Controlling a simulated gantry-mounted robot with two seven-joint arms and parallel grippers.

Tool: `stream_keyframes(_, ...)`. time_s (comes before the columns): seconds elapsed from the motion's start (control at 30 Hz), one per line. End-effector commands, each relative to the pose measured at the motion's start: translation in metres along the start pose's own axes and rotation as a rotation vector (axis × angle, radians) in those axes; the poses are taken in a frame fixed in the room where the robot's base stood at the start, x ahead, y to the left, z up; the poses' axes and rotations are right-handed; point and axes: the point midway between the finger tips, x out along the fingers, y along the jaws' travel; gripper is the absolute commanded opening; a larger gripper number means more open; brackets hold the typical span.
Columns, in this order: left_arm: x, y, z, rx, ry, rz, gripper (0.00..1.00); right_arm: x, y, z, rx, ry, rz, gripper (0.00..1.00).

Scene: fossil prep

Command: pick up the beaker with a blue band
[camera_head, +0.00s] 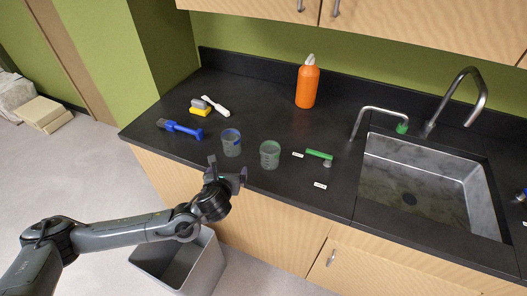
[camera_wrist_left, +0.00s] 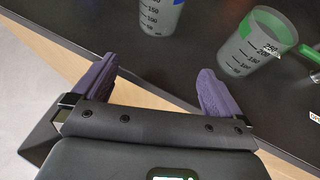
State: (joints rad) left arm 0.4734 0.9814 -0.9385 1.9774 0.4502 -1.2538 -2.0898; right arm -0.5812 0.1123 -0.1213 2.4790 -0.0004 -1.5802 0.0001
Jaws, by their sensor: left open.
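The beaker with a blue band (camera_head: 231,143) stands upright on the black counter, left of a beaker with a green band (camera_head: 270,154). My left gripper (camera_head: 226,172) is open and empty at the counter's front edge, just in front of the blue-banded beaker and apart from it. In the left wrist view, the blue-banded beaker (camera_wrist_left: 160,14) shows at the top, cut off by the frame, beyond the gap between the purple fingertips (camera_wrist_left: 155,78). The green-banded beaker (camera_wrist_left: 258,42) shows at the right there. My right gripper is out of view.
A blue-handled brush (camera_head: 181,129), a yellow-and-grey brush (camera_head: 199,107) and a white brush (camera_head: 216,105) lie to the left. An orange bottle (camera_head: 307,83) stands at the back. A green-handled tool (camera_head: 319,154) and a sink (camera_head: 420,185) are to the right. A grey bin (camera_head: 182,262) stands below.

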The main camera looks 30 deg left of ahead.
Motion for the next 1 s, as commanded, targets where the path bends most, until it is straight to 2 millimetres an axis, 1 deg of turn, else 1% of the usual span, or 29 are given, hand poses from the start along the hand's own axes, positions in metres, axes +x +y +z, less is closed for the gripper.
stream_keyframes(0.03,0.008,0.005,0.007,0.003,-0.033,0.009,1.00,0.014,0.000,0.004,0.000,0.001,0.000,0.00)
stream_keyframes(0.1,0.012,0.009,0.021,0.003,-0.069,0.015,1.00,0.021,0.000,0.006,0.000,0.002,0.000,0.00)
stream_keyframes(0.2,0.015,0.012,0.041,-0.006,-0.111,0.021,1.00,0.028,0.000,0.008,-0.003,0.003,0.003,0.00)
stream_keyframes(0.33,0.020,0.011,0.058,-0.018,-0.141,0.019,1.00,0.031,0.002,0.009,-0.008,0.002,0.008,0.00)
stream_keyframes(0.47,0.034,0.010,0.065,-0.023,-0.146,0.018,1.00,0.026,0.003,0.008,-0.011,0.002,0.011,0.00)
stream_keyframes(0.6,0.053,0.010,0.067,-0.023,-0.145,0.018,1.00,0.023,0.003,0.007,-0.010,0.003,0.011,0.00)
stream_keyframes(0.7,0.063,0.011,0.068,-0.022,-0.145,0.018,1.00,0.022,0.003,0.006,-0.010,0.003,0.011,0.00)
stream_keyframes(0.93,0.073,0.010,0.070,-0.023,-0.145,0.016,1.00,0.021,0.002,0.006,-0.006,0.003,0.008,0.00)
stream_keyframes(1.0,0.079,0.009,0.071,-0.024,-0.144,0.017,1.00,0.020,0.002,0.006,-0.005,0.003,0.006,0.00)
